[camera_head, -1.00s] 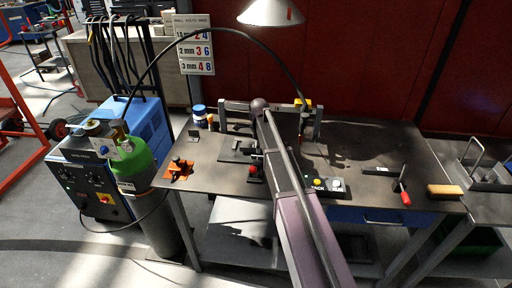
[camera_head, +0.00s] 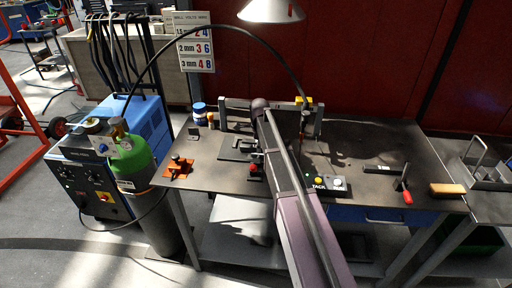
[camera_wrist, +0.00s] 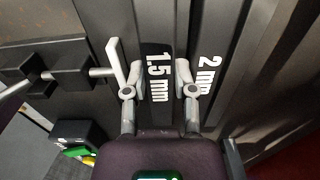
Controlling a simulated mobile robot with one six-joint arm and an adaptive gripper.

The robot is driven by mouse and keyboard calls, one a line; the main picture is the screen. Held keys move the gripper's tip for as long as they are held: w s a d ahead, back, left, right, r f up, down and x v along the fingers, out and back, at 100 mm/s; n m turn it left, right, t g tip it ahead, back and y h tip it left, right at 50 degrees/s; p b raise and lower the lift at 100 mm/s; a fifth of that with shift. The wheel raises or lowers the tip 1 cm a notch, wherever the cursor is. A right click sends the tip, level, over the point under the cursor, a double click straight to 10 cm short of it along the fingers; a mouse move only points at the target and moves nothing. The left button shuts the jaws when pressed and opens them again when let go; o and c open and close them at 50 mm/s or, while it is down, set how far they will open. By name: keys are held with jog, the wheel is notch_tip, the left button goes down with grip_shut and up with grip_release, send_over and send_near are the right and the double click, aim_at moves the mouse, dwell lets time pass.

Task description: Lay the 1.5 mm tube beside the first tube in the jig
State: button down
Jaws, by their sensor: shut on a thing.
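The 1.5 mm tube (camera_wrist: 157,72) is a dark bar with a white "1.5 mm" label in the wrist view. My gripper (camera_wrist: 152,65) has one pale finger on each side of it and is shut on it. A dark bar labelled "2 mm" (camera_wrist: 206,78) lies just to its right. In the head view my arm hides the gripper and the tube. A dark plate with fittings (camera_head: 236,154), possibly the jig, is on the bench left of my arm. I cannot make out a first tube in it.
A red knob (camera_head: 255,168) stands beside the arm. A button box (camera_head: 328,184) sits to its right. An orange clamp (camera_head: 178,167) is near the bench's left edge, and a red-handled clamp (camera_head: 406,193) is at the right. The bench (camera_head: 365,145) is largely clear at back right.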

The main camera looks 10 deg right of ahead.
jog(key=shift+f, duration=0.25)
jog(key=shift+c, duration=1.8)
grip_release()
jog(key=shift+c, duration=0.3)
notch_tip(320, 180, up, 2)
jog(key=shift+s+r+p, duration=0.1)
jog(key=shift+s+p, duration=0.05)
jog(key=shift+p, duration=0.75)
jog(key=shift+s+r, duration=0.1)
